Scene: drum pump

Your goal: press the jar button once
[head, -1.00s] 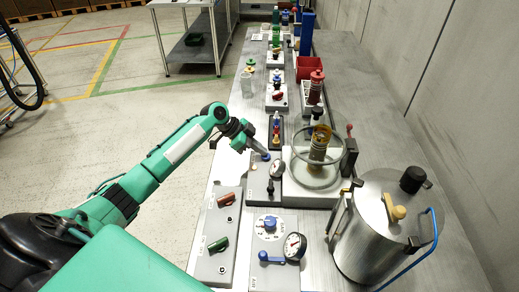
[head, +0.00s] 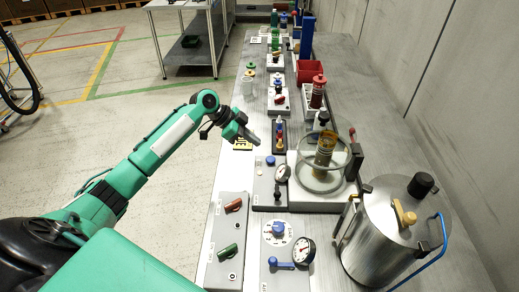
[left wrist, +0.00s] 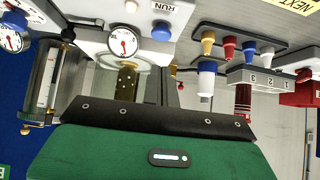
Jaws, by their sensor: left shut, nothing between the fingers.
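The glass jar (head: 308,178) stands on a white base, with a brown-gold cylinder inside it. Left of it is a grey control box (head: 265,198) with a round blue button (head: 270,160) and a dial gauge (head: 283,173). My left gripper (head: 252,138) is shut and empty, apart from the blue button, on its far-left side in the head view. In the left wrist view, the blue button (left wrist: 161,32), the gauge (left wrist: 123,42) and the jar (left wrist: 108,62) show upside down near a RUN label. My right gripper is not in view.
A steel tank (head: 385,240) with a blue hose stands at the front right. A panel with red and green switches (head: 224,260) and a panel with a blue knob (head: 278,230) lie in front. A red bin (head: 310,70) and other devices stand farther back.

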